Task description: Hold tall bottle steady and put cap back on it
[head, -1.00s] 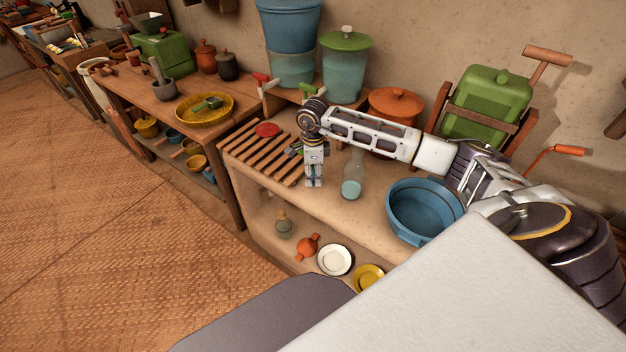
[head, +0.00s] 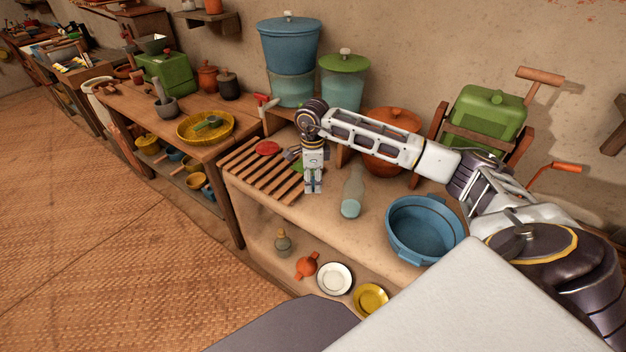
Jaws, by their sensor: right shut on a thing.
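The tall bottle (head: 352,192) is clear glass with pale teal content at its bottom. It stands on the clay counter (head: 330,235), left of the blue basin. No cap can be made out on its neck, which is partly close behind my right arm. My right gripper (head: 313,188) points down over the right edge of the slatted rack, left of the bottle and apart from it. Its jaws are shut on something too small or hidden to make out. The cap cannot be picked out anywhere. My left gripper is out of view.
The slatted wooden rack (head: 262,172) bears a red disc (head: 268,148) and a green piece (head: 298,165) beside my gripper. The blue basin (head: 425,228) stands to the right, an orange lidded pot (head: 388,125) behind. Plates and small vessels sit on the shelf below.

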